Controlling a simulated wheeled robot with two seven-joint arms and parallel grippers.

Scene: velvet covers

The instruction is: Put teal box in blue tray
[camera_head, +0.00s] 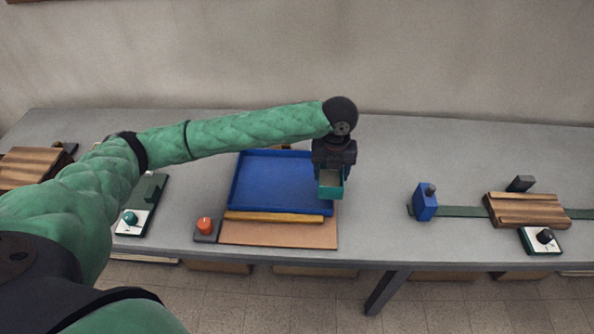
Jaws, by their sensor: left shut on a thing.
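My left gripper (332,168) comes in from the left on the green-covered arm and points down. It is shut on the teal box (330,192), a small box with a pale top. The box is at the right edge of the blue tray (265,183), overlapping its front right corner in the picture. I cannot tell the box's height above the tray. The tray is a shallow blue rectangle and looks empty where it shows. My right gripper is not in view.
A wooden bar (275,217) lies along the tray's front on a brown board (280,234). A red-orange knob (205,225) stands to the left. A blue block (425,203) and a striped wooden block (528,209) are on the right.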

